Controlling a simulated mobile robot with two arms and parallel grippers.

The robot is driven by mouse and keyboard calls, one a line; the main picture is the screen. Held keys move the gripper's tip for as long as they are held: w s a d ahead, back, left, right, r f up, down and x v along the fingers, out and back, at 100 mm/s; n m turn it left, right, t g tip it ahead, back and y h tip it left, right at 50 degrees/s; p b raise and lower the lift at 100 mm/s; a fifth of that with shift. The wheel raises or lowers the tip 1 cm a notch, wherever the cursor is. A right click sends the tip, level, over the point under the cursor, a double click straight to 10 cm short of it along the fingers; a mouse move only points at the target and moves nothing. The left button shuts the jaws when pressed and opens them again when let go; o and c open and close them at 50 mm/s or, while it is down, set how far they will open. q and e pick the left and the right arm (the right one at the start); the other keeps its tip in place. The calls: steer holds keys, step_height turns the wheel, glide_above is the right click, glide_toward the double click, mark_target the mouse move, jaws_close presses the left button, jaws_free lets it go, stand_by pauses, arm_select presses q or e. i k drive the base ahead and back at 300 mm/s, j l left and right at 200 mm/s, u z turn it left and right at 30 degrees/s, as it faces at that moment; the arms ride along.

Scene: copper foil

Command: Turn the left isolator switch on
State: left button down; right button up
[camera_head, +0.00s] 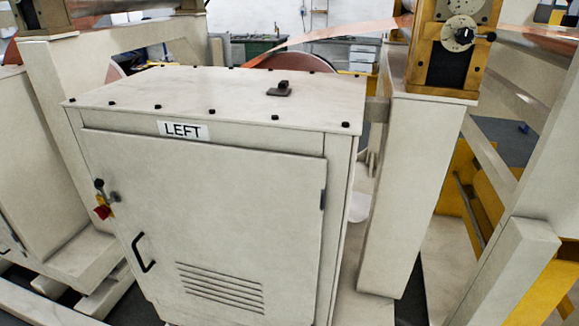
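The left cabinet (240,200) is an off-white metal box with a label reading LEFT (183,130) at the top of its front door. At the left edge of the door is a small red and yellow switch (103,211), likely the isolator. Its exact handle position is too small to tell. A dark knob with a metal lever (106,190) sits just above it. A black door handle (144,253) is lower right of the switch. The door looks shut. Neither of my grippers is in view.
A small dark object (280,89) rests on the cabinet top. A machine post (415,180) stands close on the right, with a dial (460,34) above it. Another pale cabinet (35,170) stands at the left. Copper foil (345,35) runs behind. Low pale beams (50,300) lie at lower left.

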mark_target(103, 212)
steer(key=u, duration=1.25)
steer(key=z, duration=1.25)
steer(key=u, duration=1.25)
steer(key=z, duration=0.75)
steer(key=i+j+z, duration=0.15)
steer(key=j+z, duration=0.25)
steer(key=i+j+z, duration=0.1)
steer(key=j+z, duration=0.3)
steer(key=i+j+z, duration=0.1)
steer(key=j+z, duration=0.2)
steer(key=z, duration=0.15)
steer(key=j+z, duration=0.4)
